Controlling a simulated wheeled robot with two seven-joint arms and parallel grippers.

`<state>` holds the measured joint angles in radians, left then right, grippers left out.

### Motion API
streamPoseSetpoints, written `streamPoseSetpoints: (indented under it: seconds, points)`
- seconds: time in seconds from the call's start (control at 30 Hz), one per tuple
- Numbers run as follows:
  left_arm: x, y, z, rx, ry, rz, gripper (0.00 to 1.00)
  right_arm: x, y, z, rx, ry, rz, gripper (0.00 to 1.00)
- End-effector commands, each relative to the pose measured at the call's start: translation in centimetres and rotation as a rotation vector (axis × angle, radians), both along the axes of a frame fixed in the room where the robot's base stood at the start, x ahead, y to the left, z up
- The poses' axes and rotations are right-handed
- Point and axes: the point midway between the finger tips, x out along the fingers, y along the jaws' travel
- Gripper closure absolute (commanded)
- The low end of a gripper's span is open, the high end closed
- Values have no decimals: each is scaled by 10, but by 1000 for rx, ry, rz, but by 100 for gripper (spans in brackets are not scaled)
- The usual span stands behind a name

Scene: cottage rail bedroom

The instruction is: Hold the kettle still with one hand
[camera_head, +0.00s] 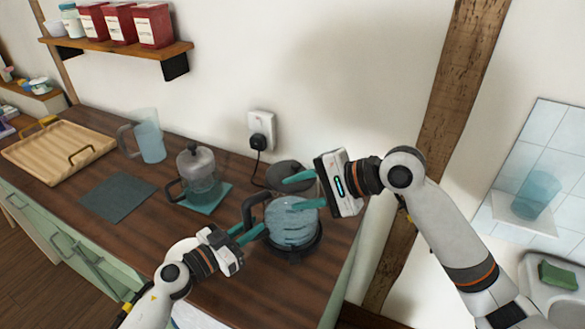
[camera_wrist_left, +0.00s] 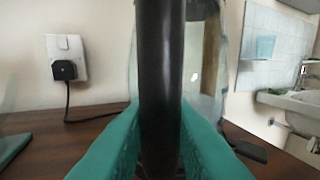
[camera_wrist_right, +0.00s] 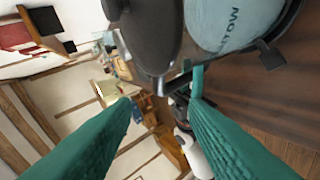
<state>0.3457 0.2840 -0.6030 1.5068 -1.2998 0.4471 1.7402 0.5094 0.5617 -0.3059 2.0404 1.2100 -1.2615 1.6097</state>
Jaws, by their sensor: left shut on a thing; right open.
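The glass kettle (camera_head: 292,228) stands upright on a dark base at the right end of the wooden counter. Its dark lid (camera_head: 286,174) shows at its top, partly hidden by a finger. My left gripper (camera_head: 246,233) is shut on the black kettle handle (camera_wrist_left: 160,75), which stands upright between its teal fingers. My right gripper (camera_head: 302,190) is open, with its fingers at the upper right of the kettle. In the right wrist view the kettle's glass body (camera_wrist_right: 230,20) is at the top and nothing is between the fingers; contact cannot be told.
A wall socket with a black plug (camera_head: 261,141) and cord is behind the kettle. A French press (camera_head: 199,178) on a teal mat, a glass jug (camera_head: 149,138) and a wooden tray (camera_head: 58,150) stand to the left. A sink (camera_head: 555,290) is at the right.

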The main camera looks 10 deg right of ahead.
Motion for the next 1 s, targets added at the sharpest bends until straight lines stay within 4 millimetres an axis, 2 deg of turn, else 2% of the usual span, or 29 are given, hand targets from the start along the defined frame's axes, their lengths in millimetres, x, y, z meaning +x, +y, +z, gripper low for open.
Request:
streamPoseSetpoints:
  seconds: [0.03,0.1,0.2,0.3,0.47,0.57,0.67,1.0]
  points:
    - [0,1,-1,1,1,2,100,2,-9,-6,167,126,-72,60]
    - [0,1,-1,1,1,2,100,6,-25,-8,396,285,-168,60]
    - [0,1,-1,1,1,2,100,12,-53,-9,674,472,-286,60]
    - [0,1,-1,1,1,2,100,17,-79,-11,878,603,-371,60]
    - [0,0,-1,1,1,1,100,21,-101,-12,1043,703,-434,60]
    - [0,0,-1,1,1,1,100,26,-99,-12,1067,717,-441,60]
    - [0,0,0,1,1,1,100,35,-87,-11,1067,716,-439,60]
    - [0,0,0,1,1,0,100,76,-33,-11,1061,716,-437,60]
